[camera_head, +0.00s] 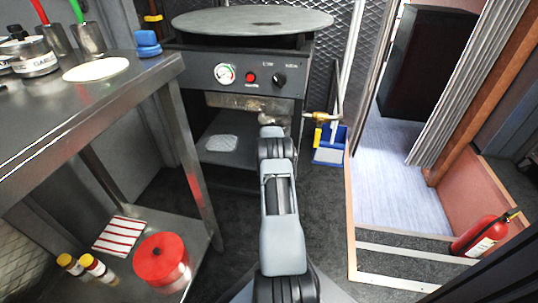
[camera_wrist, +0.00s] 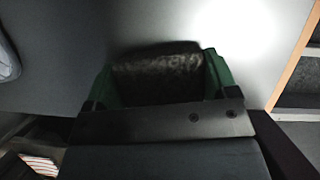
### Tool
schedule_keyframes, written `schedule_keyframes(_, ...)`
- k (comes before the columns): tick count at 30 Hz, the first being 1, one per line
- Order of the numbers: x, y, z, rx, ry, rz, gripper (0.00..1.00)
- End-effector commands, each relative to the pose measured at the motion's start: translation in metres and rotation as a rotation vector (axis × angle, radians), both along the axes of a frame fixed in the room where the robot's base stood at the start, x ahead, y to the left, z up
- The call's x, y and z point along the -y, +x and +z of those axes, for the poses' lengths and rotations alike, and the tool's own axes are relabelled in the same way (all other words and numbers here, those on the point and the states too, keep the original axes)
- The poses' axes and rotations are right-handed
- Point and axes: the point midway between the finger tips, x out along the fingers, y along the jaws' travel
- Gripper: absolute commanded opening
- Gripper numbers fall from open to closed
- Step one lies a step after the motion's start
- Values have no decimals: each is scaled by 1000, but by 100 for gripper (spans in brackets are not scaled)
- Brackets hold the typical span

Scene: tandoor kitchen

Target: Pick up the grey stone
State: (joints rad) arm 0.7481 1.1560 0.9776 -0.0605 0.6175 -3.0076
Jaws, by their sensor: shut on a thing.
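In the wrist view my gripper (camera_wrist: 160,66) has its two dark green fingers either side of a dark, mottled grey stone (camera_wrist: 158,80). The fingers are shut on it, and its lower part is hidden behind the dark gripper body. In the head view my arm reaches forward along the middle toward the front of the stove. My gripper and the stone cannot be made out there, as the arm covers them.
A stove with a round griddle (camera_head: 253,20) stands ahead. A steel table (camera_head: 120,95) is at left, with a red pot (camera_head: 162,262) on its lower shelf. A fire extinguisher (camera_head: 482,236) is at right. Dark floor lies between.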

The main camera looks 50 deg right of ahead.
Motion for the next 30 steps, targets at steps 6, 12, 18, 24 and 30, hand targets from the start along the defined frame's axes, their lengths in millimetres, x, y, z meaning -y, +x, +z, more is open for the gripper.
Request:
schedule_keyframes(6,0,0,6,1,-1,0,52)
schedule_keyframes(12,0,0,30,2,-2,0,52)
schedule_keyframes(18,-13,-12,39,-4,2,1,52)
schedule_keyframes(24,-43,-39,41,-3,2,2,52)
schedule_keyframes(30,-78,-70,41,-2,1,2,52)
